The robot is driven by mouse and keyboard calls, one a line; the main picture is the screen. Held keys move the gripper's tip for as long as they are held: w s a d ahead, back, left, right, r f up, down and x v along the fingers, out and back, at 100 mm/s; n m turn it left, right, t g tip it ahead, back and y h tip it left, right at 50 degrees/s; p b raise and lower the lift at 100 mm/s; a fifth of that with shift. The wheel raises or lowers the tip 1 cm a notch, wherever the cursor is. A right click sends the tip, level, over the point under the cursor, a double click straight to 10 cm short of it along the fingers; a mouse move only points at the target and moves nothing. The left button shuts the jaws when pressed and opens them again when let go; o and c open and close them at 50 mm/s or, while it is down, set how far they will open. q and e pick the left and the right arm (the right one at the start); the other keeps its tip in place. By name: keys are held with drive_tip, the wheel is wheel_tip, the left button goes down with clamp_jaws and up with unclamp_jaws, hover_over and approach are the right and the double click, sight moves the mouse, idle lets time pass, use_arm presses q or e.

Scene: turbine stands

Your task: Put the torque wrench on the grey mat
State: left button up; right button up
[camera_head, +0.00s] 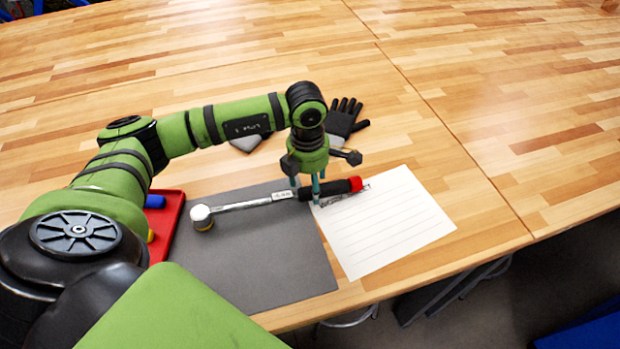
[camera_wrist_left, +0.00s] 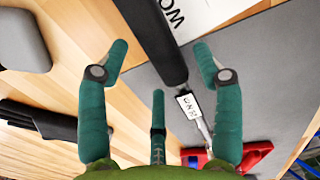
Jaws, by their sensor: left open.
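The torque wrench (camera_head: 245,204) has a silver head and shaft and a black handle with a red end. Its head is over the grey mat (camera_head: 270,262); its handle reaches past the mat's right edge, over the paper. My left gripper (camera_head: 316,190) is at the black handle, pointing down. In the left wrist view the handle (camera_wrist_left: 155,38) runs between the spread fingers of my gripper (camera_wrist_left: 160,58), with gaps beside it. The mat also shows there (camera_wrist_left: 262,75). I cannot tell whether the handle rests on the surface. My right gripper is out of view.
Lined white paper (camera_head: 385,225) lies right of the mat, with a thin metallic item (camera_head: 343,197) by the handle. A red tray (camera_head: 172,222) holding blue and yellow items is at left. A black glove (camera_head: 343,118) and grey block (camera_head: 245,143) lie behind. The far tabletop is clear.

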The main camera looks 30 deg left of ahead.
use_arm(q)
drive_tip(key=shift+r+p, duration=0.55)
wheel_tip(320, 180, up, 12)
drive_tip(key=b, duration=0.4)
drive_tip(key=shift+a, duration=0.15)
